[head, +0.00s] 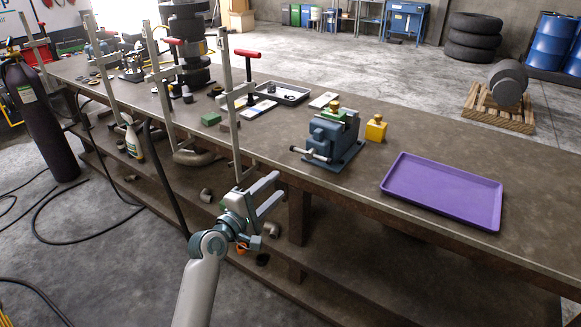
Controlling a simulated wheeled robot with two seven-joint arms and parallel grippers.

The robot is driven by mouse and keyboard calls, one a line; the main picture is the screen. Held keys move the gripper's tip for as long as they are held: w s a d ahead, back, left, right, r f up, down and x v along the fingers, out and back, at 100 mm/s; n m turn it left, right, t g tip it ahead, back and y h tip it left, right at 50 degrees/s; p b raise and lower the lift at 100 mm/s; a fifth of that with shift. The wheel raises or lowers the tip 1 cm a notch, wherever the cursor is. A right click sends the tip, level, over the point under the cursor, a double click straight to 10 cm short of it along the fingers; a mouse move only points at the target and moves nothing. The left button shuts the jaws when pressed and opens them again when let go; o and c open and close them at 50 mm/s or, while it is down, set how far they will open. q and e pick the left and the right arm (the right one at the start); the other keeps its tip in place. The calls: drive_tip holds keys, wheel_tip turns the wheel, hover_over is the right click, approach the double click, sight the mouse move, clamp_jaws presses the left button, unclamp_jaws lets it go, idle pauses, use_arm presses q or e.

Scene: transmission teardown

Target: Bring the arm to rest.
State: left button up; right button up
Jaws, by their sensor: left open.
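My left gripper (268,194) is at the front edge of the workbench (340,222), below the level of the top as it appears in the head view. Its two grey fingers are apart and nothing is between them. My left arm (203,275) reaches up from the bottom of the picture. A tall grey clamp (230,110) on the bench edge stands just behind the gripper in the picture; I cannot tell if they touch. My right gripper is not in view.
A blue vise (327,140) and a yellow block (376,128) stand on the bench, with an empty purple tray (440,192) to the right. Loose pipe fittings (205,195) lie on the lower shelf. A dark gas cylinder (42,120) stands at the left.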

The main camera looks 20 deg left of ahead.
use_arm(q)
drive_tip(key=s+f+m+g+y, duration=0.1)
drive_tip(key=s+f+m+g, duration=0.1)
drive_tip(key=f, duration=1.2)
drive_tip(key=s+f+m+g+y, duration=0.1)
drive_tip(key=s+f+g+y, duration=0.15)
drive_tip(key=f, duration=1.15)
drive_tip(key=s+f+m+g, duration=0.25)
drive_tip(key=s+f, duration=0.45)
drive_tip(key=f, duration=0.4)
drive_tip(key=s+f+m+g, duration=0.25)
drive_tip(key=s+f, duration=0.45)
drive_tip(key=f, duration=0.4)
drive_tip(key=s+f+m+g, duration=0.2)
drive_tip(key=s+f, duration=0.5)
drive_tip(key=s, duration=0.8)
drive_tip(key=s+a+f+m+g+y+b, duration=0.1)
drive_tip(key=s+f+m, duration=0.4)
drive_tip(key=s, duration=1)
drive_tip(key=s+a+f+m+g+y, duration=0.1)
drive_tip(key=s+f+m+g, duration=0.2)
drive_tip(key=s+f, duration=0.6)
drive_tip(key=s+m, duration=0.1)
drive_tip(key=s, duration=0.5)
drive_tip(key=shift+s+f+g+b, duration=0.25)
drive_tip(key=shift+s+g+b, duration=0.05)
drive_tip(key=shift+s+g, duration=0.1)
